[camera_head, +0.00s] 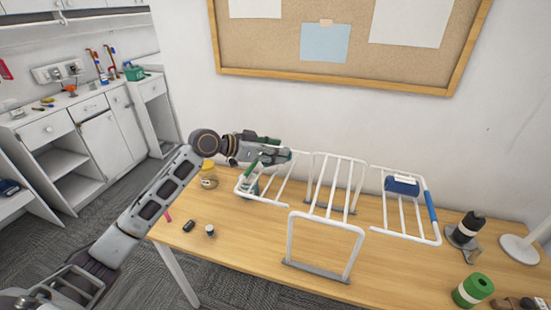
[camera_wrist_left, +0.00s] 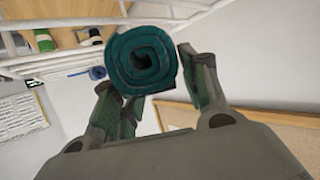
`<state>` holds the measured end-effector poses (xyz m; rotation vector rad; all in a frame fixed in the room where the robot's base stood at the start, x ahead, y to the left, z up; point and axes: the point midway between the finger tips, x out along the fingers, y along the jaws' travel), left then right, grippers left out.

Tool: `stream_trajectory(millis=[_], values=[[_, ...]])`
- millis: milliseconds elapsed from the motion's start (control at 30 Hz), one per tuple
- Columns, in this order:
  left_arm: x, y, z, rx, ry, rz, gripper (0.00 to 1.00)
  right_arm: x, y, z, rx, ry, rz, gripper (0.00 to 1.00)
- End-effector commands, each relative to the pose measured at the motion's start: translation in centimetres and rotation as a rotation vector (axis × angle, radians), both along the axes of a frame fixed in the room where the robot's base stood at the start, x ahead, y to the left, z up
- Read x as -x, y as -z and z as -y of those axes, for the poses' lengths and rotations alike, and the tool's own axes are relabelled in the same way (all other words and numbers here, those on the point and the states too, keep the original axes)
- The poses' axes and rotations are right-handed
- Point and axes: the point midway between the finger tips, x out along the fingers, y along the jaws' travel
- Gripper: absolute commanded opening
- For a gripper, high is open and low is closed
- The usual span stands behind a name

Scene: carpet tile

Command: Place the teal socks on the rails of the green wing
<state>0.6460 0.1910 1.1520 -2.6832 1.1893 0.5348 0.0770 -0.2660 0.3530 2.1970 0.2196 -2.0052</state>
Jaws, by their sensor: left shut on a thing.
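The teal socks (camera_wrist_left: 142,52) are a rolled bundle between the fingers of my left gripper (camera_wrist_left: 150,98) in the left wrist view. In the head view my left gripper (camera_head: 277,150) is above the left wing (camera_head: 279,190) of a white rack. A bit of green shows by the gripper at that wing, so I take it as the green wing. The gripper and arm hide part of it. I cannot tell whether the socks touch the rails. My right gripper is not in view.
Blue socks (camera_head: 402,185) lie on the right wing, which has a blue edge bar (camera_head: 431,206). A jar (camera_head: 208,177) stands left of the rack. A black bottle (camera_head: 468,228) and a green spool (camera_head: 472,290) stand at the right. The front left of the wooden table (camera_head: 235,245) is mostly clear.

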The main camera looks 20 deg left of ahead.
Motion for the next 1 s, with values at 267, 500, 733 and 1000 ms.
stream_trajectory(millis=[267,500,733,1000], values=[[0.0,2.6,0.0,0.002,-0.001,-0.002,0.2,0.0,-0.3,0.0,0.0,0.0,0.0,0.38],[0.0,2.8,0.0,0.001,0.0,0.0,0.2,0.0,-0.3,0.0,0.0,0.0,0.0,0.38],[0.0,3.1,0.0,0.001,0.0,-0.001,0.2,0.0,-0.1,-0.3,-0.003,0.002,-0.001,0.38],[0.0,3.2,0.0,0.001,0.0,-0.001,0.63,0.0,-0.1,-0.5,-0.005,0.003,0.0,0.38]])
